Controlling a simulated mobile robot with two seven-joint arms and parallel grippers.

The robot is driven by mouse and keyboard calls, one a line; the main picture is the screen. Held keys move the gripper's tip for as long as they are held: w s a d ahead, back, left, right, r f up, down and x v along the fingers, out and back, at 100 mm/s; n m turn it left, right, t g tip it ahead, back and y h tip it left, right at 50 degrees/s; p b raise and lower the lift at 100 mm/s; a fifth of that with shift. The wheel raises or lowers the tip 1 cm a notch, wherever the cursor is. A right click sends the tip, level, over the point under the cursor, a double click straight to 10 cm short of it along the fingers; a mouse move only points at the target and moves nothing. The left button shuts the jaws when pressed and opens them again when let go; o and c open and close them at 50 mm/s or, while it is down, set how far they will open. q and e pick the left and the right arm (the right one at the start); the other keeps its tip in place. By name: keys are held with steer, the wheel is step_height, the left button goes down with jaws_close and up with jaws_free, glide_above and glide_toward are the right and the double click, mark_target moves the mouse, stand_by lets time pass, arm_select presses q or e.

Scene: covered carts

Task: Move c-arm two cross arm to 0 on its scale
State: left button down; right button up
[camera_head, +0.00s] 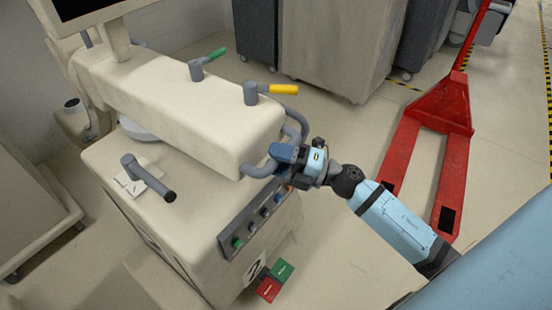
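The c-arm cart (185,220) is a cream box with a dark "2" on its front. Its cream cross arm (190,110) lies across the top, carrying a green-tipped lever (208,62) and a yellow-tipped lever (268,91). Grey loop handles (256,171) stick out at the near right end. My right gripper (282,160) is at these handles, against or very close to the lower one. Its fingers are mostly hidden, so I cannot tell whether it grips. A white marked plate (140,178) lies by a dark-tipped lever (158,181); no scale reading is legible. My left gripper is out of view.
A red pallet jack (448,115) stands to the right. Covered carts (340,45) stand behind. Open floor lies between them.

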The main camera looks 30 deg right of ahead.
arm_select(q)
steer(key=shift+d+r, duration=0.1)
arm_select(e)
steer(key=shift+r, duration=0.1)
steer(key=shift+s+d+f, duration=0.2)
steer(key=shift+s+d, duration=0.15)
arm_select(q)
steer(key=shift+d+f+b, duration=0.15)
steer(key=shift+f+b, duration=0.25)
steer(key=shift+b, duration=0.6)
arm_select(e)
steer(key=v, duration=1.3)
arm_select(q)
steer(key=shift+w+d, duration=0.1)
arm_select(e)
steer(key=shift+w, duration=0.1)
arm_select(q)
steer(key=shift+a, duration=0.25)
